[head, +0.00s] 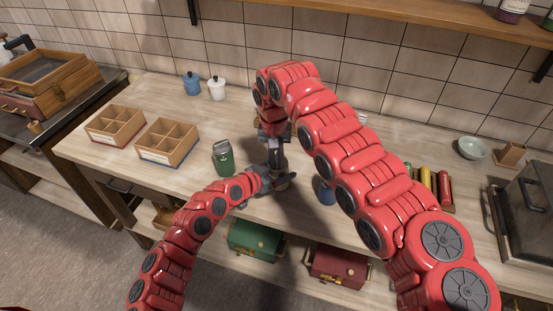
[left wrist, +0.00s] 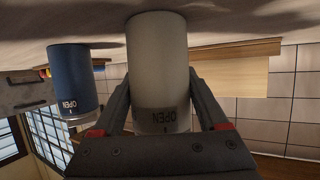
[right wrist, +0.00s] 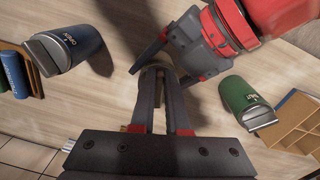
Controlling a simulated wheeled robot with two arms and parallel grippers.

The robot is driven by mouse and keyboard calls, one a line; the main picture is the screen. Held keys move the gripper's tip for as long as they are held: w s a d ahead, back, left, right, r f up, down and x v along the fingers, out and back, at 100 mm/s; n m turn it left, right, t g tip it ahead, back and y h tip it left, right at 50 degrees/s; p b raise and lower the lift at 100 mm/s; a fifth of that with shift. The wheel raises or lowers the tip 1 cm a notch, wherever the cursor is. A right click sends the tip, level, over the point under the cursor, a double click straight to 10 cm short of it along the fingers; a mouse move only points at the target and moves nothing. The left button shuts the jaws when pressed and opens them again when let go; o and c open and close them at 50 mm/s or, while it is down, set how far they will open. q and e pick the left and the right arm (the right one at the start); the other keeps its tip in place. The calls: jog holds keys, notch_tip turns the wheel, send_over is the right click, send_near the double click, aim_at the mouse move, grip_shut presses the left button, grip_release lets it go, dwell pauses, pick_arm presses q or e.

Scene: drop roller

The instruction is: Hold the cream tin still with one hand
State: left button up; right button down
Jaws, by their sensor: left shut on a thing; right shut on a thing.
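The cream tin (left wrist: 158,70) fills the middle of the left wrist view, upside down there, with OPEN printed near its top end. My left gripper (head: 272,181) has one finger on each side of its body. My right gripper (right wrist: 160,84) points down from above, its fingers close together on the top of the tin. In the head view, the tin (head: 281,184) is mostly hidden by both grippers. It stands on the counter. Whether its lid has shifted cannot be seen.
A green tin (head: 223,157) stands left of the grippers, and a blue tin (head: 326,194) stands right, partly behind my right arm. Two divided wooden boxes (head: 168,142) sit at the left. A tray with red and yellow cylinders (head: 425,180) lies at the right.

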aim_at(276, 163)
pick_arm(q)
jog(key=shift+f, duration=0.1)
pick_arm(e)
jog(key=n, duration=0.2)
jog(key=d+n, duration=0.1)
jog(key=n, duration=0.2)
jog(key=shift+h, duration=0.3)
jog(key=c, duration=0.9)
grip_release()
jog(key=shift+a, duration=0.1)
notch_tip(276, 163, up, 12)
jog(key=shift+a, duration=0.45)
